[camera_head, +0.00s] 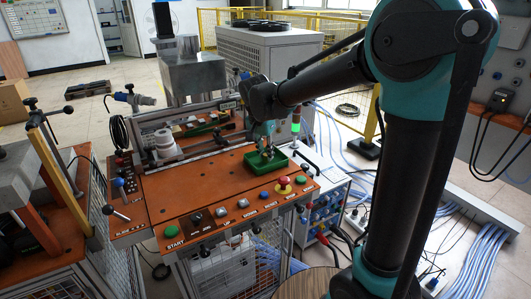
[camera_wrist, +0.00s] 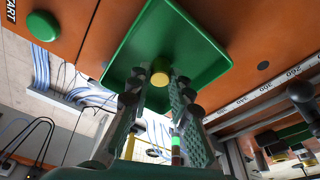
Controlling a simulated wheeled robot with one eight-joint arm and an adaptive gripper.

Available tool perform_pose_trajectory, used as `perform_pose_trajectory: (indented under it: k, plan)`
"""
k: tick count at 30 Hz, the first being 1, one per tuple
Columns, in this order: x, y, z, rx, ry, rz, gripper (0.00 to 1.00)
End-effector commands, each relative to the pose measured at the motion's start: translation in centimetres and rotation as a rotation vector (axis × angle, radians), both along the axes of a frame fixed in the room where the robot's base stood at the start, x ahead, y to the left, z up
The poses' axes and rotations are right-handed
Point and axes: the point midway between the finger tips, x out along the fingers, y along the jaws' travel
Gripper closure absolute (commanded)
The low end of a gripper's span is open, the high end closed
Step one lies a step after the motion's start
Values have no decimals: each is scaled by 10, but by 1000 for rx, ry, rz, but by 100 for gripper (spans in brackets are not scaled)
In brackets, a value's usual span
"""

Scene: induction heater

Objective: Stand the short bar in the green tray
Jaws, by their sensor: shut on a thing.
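The green tray (camera_head: 250,169) lies on the orange panel of the machine. In the wrist view the tray (camera_wrist: 205,45) fills the upper middle, its floor facing me. My gripper (camera_head: 268,150) points down over the tray. In the wrist view its two fingers (camera_wrist: 160,80) are closed on the short bar (camera_wrist: 160,74), whose round, brass-coloured end faces the camera. The bar looks upright, in line with the fingers. Its lower end is hidden, so I cannot tell whether it touches the tray floor. In the head view the bar is too small to make out clearly.
The front panel has several buttons, including a green one (camera_head: 172,232) and a red emergency knob (camera_head: 284,184). A lit green signal light (camera_head: 296,123) stands just behind the tray to the right. A ruled rail (camera_wrist: 270,95) runs beside the tray.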

Motion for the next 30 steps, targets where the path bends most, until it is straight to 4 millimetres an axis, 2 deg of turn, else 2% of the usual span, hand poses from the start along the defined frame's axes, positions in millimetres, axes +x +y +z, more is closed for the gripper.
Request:
perform_pose_trajectory:
  k: [2,3,7,16,20,23,30]
  plan:
    - [0,0,-2,0,0,0,100]
    - [0,0,-2,0,0,0,76]
    - [0,0,-2,0,0,0,60]
    - [0,0,-1,0,0,0,60]
    - [-2,1,8,0,0,0,60]
    - [-5,3,23,0,0,1,60]
    - [-14,8,71,0,0,1,60]
